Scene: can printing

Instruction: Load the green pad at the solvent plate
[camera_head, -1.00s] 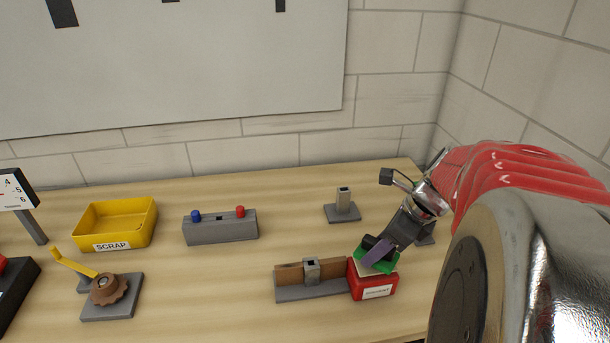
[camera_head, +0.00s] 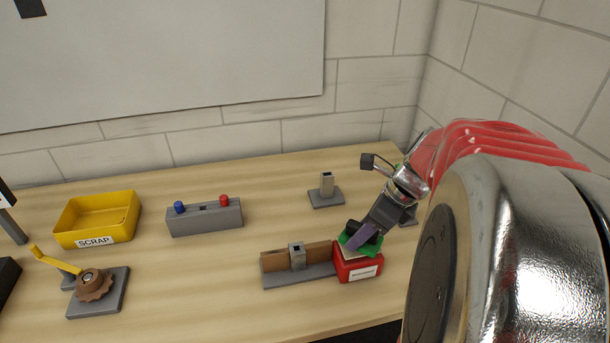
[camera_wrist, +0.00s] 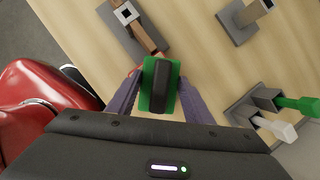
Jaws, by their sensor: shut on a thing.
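The green pad (camera_head: 346,243) with a black grip sits at the red box (camera_head: 358,268), whose white label is too small to read with certainty. A pale top surface shows just under the pad. I cannot tell if the pad presses on it or hovers slightly above. My gripper (camera_head: 360,235) is shut on the pad's black grip, tilted down from the right. In the wrist view the green pad (camera_wrist: 147,88) lies between the purple fingers of my gripper (camera_wrist: 160,88), with the black grip on top. The pad's underside is hidden.
A grey stand with a brown strip (camera_head: 275,260) is close left of the red box. A grey post (camera_head: 327,186) stands behind. A two-button box (camera_head: 205,217), yellow scrap tray (camera_head: 120,216) and crank device (camera_head: 93,285) are further left. A holder with green and white handles (camera_wrist: 262,100) is at right.

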